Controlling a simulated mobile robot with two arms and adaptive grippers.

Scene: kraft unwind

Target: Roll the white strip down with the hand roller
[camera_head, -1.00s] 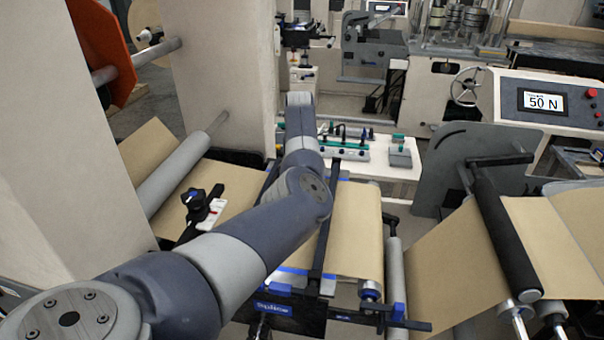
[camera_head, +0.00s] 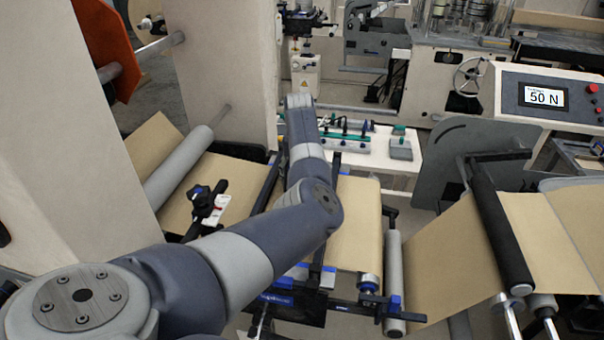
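My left arm crosses the view from the lower left and reaches over the brown paper web (camera_head: 355,225) on the splice table. Its gripper does not show. No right gripper is in view. I cannot clearly make out the white strip on the web; my arm covers part of that area. A small white piece with red marks (camera_head: 214,208) sits beside a black-knobbed clamp (camera_head: 200,197) on the left part of the web. I cannot identify the hand roller. Small tools with dark and teal parts stand on a white side table (camera_head: 376,163) behind the splice table.
Grey rollers flank the web at left (camera_head: 178,168) and right (camera_head: 394,275). Dark bars with blue parts (camera_head: 325,225) cross the table. A panel reading 50 N (camera_head: 543,96) stands at right. A thick beige machine frame (camera_head: 228,75) rises behind left.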

